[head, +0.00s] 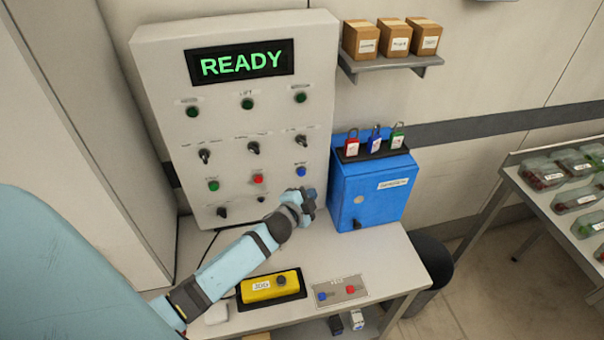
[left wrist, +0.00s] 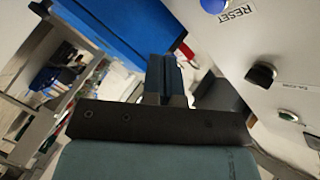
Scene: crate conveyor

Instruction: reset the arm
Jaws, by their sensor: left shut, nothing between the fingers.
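The grey control panel (head: 225,120) stands upright on the table, and its display (head: 240,64) reads "READY" in green. A blue button (head: 300,171) sits at its lower right; in the left wrist view the blue button (left wrist: 214,4) has the label "RESET" beside it. My left gripper (head: 306,203) is in front of the panel's lower right corner, just below the blue button and apart from it. Its fingers (left wrist: 165,76) are shut and empty in the left wrist view. My right gripper is not in view.
A blue box (head: 370,190) with padlocks on top stands right of the panel. A yellow pendant (head: 270,286) and a small plate with switches (head: 340,290) lie at the table's front. A shelf (head: 390,65) holds cartons.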

